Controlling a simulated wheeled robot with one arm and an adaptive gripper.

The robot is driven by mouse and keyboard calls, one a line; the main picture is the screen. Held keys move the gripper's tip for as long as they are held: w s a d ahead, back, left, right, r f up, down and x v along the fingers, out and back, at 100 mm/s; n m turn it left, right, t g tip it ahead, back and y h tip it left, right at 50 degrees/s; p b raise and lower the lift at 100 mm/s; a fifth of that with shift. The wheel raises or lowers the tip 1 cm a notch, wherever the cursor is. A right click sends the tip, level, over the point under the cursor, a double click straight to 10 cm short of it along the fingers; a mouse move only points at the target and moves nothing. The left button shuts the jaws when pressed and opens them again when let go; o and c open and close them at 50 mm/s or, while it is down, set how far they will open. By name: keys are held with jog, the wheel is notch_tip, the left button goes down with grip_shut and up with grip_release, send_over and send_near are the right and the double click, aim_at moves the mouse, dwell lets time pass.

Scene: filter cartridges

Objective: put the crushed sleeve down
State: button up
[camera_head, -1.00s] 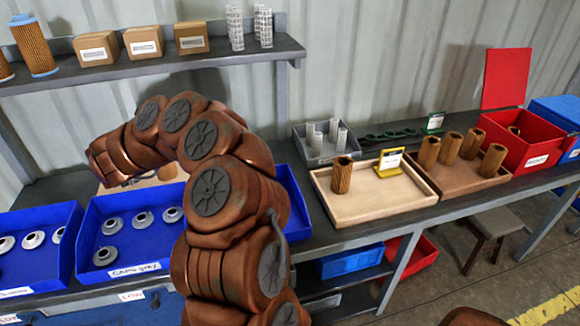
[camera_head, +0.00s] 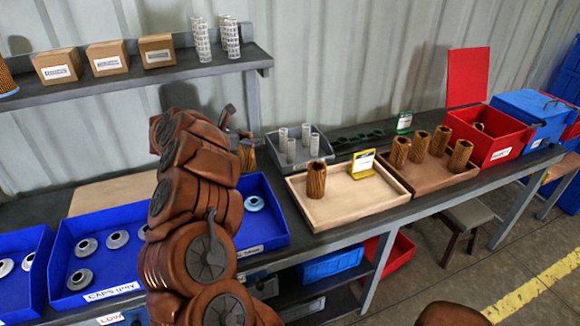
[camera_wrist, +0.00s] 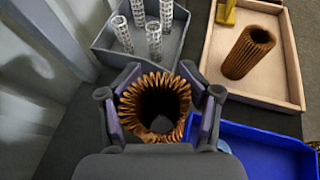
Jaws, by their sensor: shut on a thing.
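My gripper (camera_wrist: 162,112) is shut on a brown pleated sleeve (camera_wrist: 131,98), with one finger on each side of it. The wrist view looks into its dark open end; its pleats look uneven, but how far it is crushed I cannot tell. In the head view the sleeve (camera_head: 247,158) is partly hidden behind my gripper (camera_head: 240,138), just left of the grey tray. Whether it touches the bench is unclear. The red bin (camera_head: 500,152) at the right has a sleeve (camera_head: 480,127) inside and an upright red panel (camera_head: 467,77) behind.
The grey tray (camera_head: 270,140) holds white mesh cores. A pale wooden tray (camera_head: 345,208) with one sleeve (camera_head: 316,179) and a yellow sign stand (camera_head: 363,164) is right of it. A brown tray (camera_head: 436,184) holds several sleeves. Blue bins (camera_head: 100,295) of caps line the front left.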

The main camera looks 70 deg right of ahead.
aim_at(254, 161)
jog(key=shift+f+p, duration=1.25)
jog(key=shift+f, duration=3.05)
jog(key=shift+f+b, duration=0.2)
jog(key=shift+b, duration=0.15)
jog(key=o, duration=1.2)
jog(key=shift+r, duration=0.15)
